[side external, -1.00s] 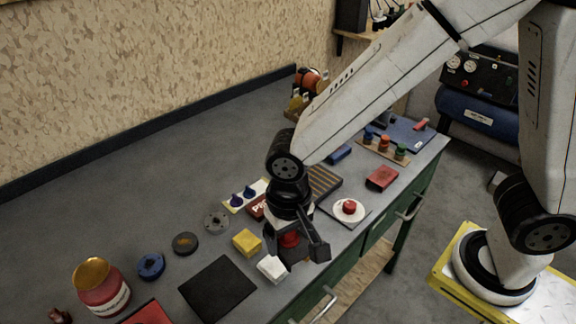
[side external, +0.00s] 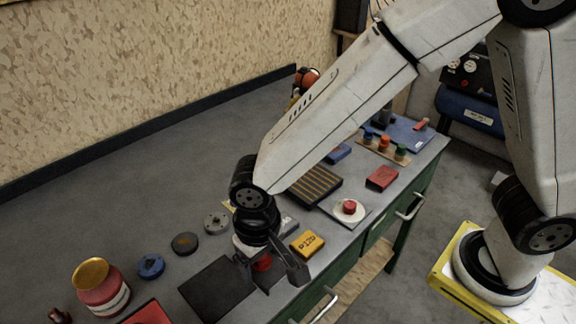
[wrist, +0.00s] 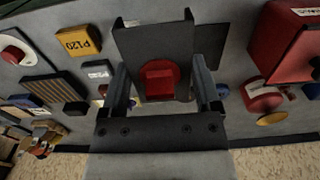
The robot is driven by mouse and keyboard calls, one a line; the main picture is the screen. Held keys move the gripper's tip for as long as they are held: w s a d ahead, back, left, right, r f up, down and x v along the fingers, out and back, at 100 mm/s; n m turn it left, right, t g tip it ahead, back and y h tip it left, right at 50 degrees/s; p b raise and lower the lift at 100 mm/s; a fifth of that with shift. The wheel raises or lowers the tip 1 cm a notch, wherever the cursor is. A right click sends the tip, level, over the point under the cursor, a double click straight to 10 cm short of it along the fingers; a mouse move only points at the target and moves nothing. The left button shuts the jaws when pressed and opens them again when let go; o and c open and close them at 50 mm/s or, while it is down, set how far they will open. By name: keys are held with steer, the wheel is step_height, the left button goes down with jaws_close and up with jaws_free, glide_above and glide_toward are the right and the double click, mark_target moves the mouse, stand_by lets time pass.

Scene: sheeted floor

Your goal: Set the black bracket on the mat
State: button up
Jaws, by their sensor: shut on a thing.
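The black bracket (wrist: 150,42) is between my gripper's fingers, with upturned edges and a red knob-like part (wrist: 160,78) in its middle. My gripper (wrist: 162,88) is shut on it. In the side view my gripper (side external: 268,266) hangs low over the bench, the red part showing under the wrist and the dark bracket mostly hidden by the fingers. The bracket appears above the bench by the mat's right side; the exact gap cannot be told.
An orange P120 block (side external: 308,243) lies right of my gripper. A grey disc (side external: 216,222), a dark disc (side external: 185,243), a blue disc (side external: 151,266) and a red jar (side external: 102,288) line the left. A red box (side external: 150,313) is at the front.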

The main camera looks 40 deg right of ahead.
steer(key=w+a+f, duration=0.3)
steer(key=w, duration=0.2)
glide_above(217, 288)
steer(key=shift+s+d+f, duration=0.1)
steer(key=shift+s+f, duration=0.05)
steer(key=shift+f, duration=2.25)
steer(key=shift+w+f, duration=0.2)
steer(key=shift+f, duration=1.6)
steer(key=shift+f, duration=0.15)
steer(key=o, duration=1.3)
